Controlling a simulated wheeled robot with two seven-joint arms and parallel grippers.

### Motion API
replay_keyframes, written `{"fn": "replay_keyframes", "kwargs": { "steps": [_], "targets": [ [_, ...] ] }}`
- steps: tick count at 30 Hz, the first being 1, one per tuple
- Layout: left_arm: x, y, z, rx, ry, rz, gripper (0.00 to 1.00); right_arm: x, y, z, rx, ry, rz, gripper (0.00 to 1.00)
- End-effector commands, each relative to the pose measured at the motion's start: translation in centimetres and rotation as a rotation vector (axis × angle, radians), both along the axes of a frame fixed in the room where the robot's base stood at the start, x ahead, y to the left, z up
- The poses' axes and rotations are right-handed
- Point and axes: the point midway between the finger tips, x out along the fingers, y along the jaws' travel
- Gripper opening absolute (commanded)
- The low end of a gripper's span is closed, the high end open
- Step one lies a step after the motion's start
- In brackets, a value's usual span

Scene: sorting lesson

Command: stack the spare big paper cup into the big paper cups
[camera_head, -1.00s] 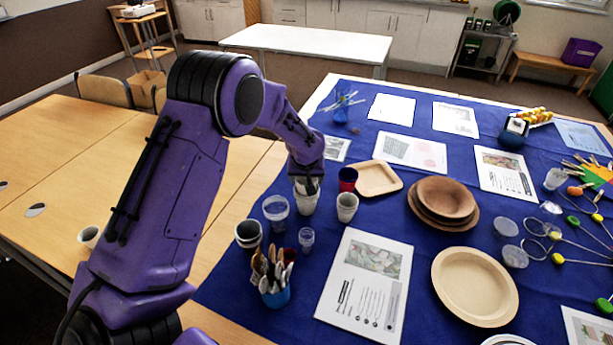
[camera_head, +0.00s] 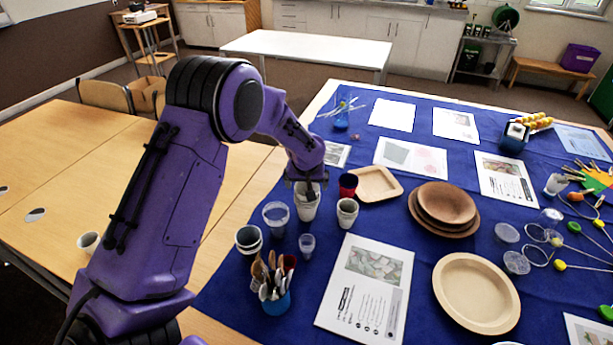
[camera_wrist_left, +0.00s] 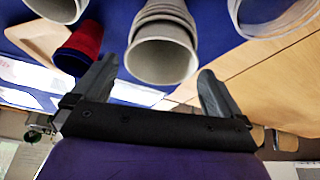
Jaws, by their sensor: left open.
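The big paper cups (camera_head: 306,208) stand as a pale nested stack on the blue cloth. Several rims show one behind another in the left wrist view (camera_wrist_left: 163,60), with the open mouth of the top cup towards the camera. I cannot tell the spare big paper cup apart from the rest of this stack. My left gripper (camera_head: 308,186) is over the stack's top. Its fingers (camera_wrist_left: 156,88) are open, one on each side of the top cup, with gaps showing. My right gripper is in neither view.
A red and blue cup (camera_head: 348,184), a smaller pale cup (camera_head: 347,212), a clear cup (camera_head: 276,216) and another cup stack (camera_head: 249,239) stand close around. A cutlery pot (camera_head: 276,302) is nearer.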

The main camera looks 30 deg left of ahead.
Motion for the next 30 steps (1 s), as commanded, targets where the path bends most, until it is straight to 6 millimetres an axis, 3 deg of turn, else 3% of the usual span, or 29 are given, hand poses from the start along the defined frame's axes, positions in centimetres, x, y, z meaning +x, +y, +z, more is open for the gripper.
{"fn": "replay_keyframes", "kwargs": {
  "steps": [6,12,17,30],
  "targets": [
    [-1.8,-1.2,5.4,0.003,-0.005,-0.002,1.00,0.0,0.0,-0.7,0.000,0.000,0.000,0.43],
    [-3.2,-2.0,9.3,0.002,-0.004,-0.001,1.00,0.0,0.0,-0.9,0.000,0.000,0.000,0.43],
    [-3.7,-2.2,10.5,0.001,-0.001,-0.001,1.00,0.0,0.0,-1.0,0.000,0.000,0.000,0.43],
    [-3.7,-2.3,10.6,0.001,-0.001,-0.001,1.00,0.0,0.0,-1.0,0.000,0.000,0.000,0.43]
  ]
}}
